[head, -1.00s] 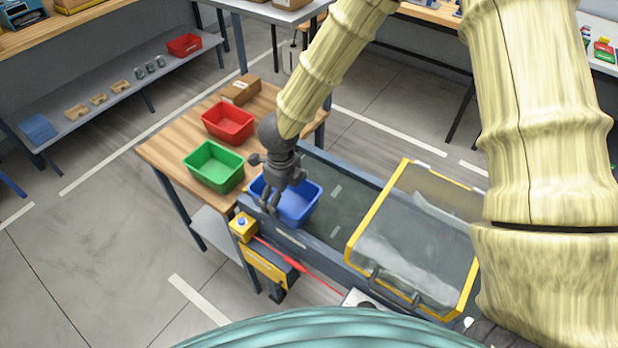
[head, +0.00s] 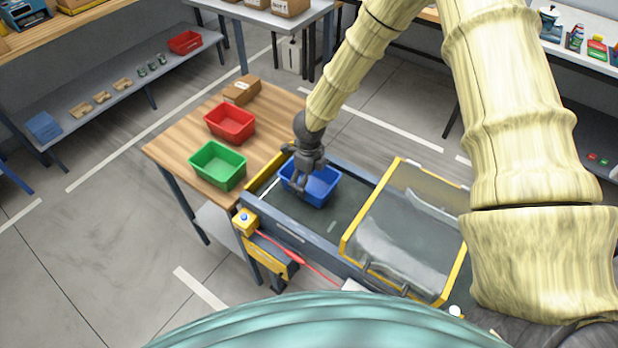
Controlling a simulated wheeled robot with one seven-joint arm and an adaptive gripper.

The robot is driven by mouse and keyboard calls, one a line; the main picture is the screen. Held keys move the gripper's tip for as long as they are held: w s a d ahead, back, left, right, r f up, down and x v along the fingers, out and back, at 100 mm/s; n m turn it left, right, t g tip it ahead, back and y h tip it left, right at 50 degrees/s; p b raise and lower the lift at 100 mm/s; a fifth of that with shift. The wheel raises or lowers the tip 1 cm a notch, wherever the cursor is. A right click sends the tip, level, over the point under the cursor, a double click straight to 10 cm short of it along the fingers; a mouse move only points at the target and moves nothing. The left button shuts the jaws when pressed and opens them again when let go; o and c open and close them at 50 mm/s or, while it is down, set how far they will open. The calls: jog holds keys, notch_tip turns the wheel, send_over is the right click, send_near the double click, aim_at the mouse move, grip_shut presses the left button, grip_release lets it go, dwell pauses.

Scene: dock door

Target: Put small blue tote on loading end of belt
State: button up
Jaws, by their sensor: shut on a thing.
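The small blue tote (head: 322,188) is at the near-table end of the belt (head: 346,205), inside the side rails. It looks upright and empty. My gripper (head: 299,186) is shut on the tote's left wall, with its fingers reaching down over the rim. Whether the tote's bottom touches the belt is hard to tell from this angle. The belt's end beside the wooden table shows a yellow edge (head: 262,176).
A green tote (head: 218,166), a red tote (head: 230,123) and a cardboard box (head: 241,90) stand on the wooden table (head: 180,146). A yellow-framed clear guard (head: 405,232) covers the belt to the right. A yellow button box (head: 244,222) sits on the near rail.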

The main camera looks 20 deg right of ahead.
aim_at(310, 188)
jog(key=shift+f, duration=0.1)
jog(key=shift+s, duration=0.25)
jog(key=shift+w, duration=0.1)
jog(key=o, duration=0.7)
jog(key=shift+f, duration=0.1)
jog(key=shift+r, duration=0.2)
notch_tip(310, 188, up, 12)
jog(key=b, duration=0.2)
jog(key=shift+b, duration=0.4)
